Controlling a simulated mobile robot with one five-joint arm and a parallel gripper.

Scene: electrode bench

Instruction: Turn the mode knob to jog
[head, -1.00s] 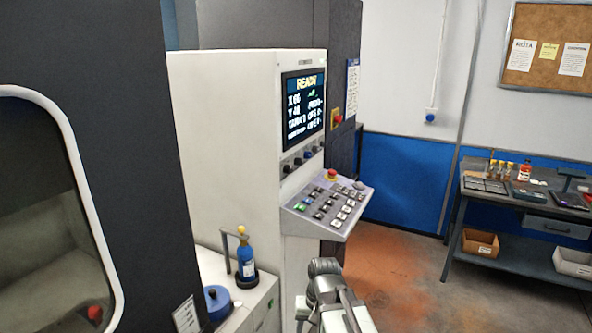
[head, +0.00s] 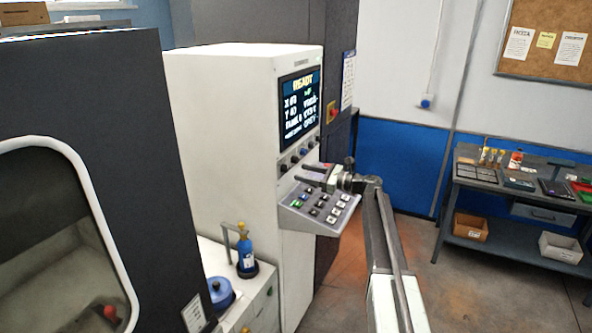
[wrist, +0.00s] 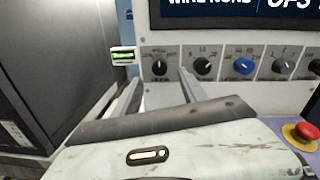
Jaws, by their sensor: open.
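A row of small rotary knobs sits under the screen on the white control cabinet. In the wrist view these are a black knob (wrist: 160,67), a second black knob (wrist: 202,67), a blue knob (wrist: 244,66), a grey knob (wrist: 284,65) and a dark one at the right edge. Their labels are too small to read, so I cannot tell which is the mode knob. My gripper (head: 306,174) is open and empty, in front of the panel above the keypad. In the wrist view, its fingers (wrist: 159,78) stand either side of the leftmost black knob, apparently short of it.
The sloped keypad (head: 317,210) juts out below my gripper. A red stop button (wrist: 300,131) shows at right in the wrist view. The screen (head: 300,108) is above the knobs. A blue bottle (head: 245,252) stands on the low cabinet at left. A workbench (head: 470,205) is at right.

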